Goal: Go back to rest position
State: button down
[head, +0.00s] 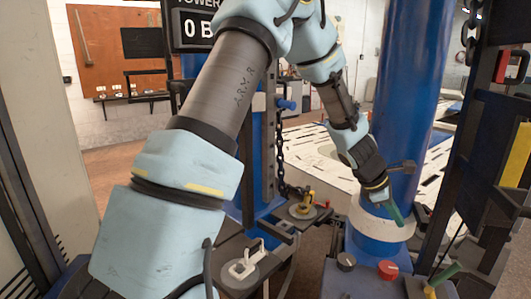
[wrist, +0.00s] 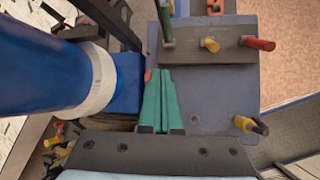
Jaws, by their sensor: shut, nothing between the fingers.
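My gripper (head: 398,216) is at the right of centre in the head view, in front of the blue column (head: 409,95) with its white band. Its green fingers are together and empty. In the wrist view my gripper (wrist: 159,76) points up the picture over a grey panel (wrist: 222,90), its fingers side by side with nothing between them. A red button (head: 388,269) and a dark knob (head: 346,262) sit on the bench below it in the head view. I cannot tell the exact gap to the panel.
A green lever (wrist: 166,22), a yellow knob (wrist: 210,44) and a red-ended handle (wrist: 258,43) stand near the fingers. A white handle (head: 241,268) and a yellow valve (head: 304,206) are on plates to the left. A dark chain (head: 279,140) hangs behind.

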jog(key=w+a+r+m+t+y, duration=0.1)
jog(key=w+a+m, duration=0.1)
jog(key=a, duration=0.5)
jog(key=w+a+r+m+y, duration=0.1)
jog(key=a+m, duration=0.1)
jog(key=a, duration=0.4)
jog(key=s+a+m+y, duration=0.1)
jog(key=s+a+m, duration=0.1)
jog(key=a, duration=0.8)
jog(key=s+a+r+m+y, duration=0.1)
jog(key=a+m, duration=0.3)
jog(key=a, duration=0.6)
jog(key=s+a+r+m+t+y, duration=0.1)
jog(key=s+a+m+y, duration=0.1)
jog(key=a, duration=0.8)
jog(key=shift+s+a+r+m+y, duration=0.25)
jog(key=shift+s+m+y, duration=0.2)
jog(key=shift+m, duration=0.25)
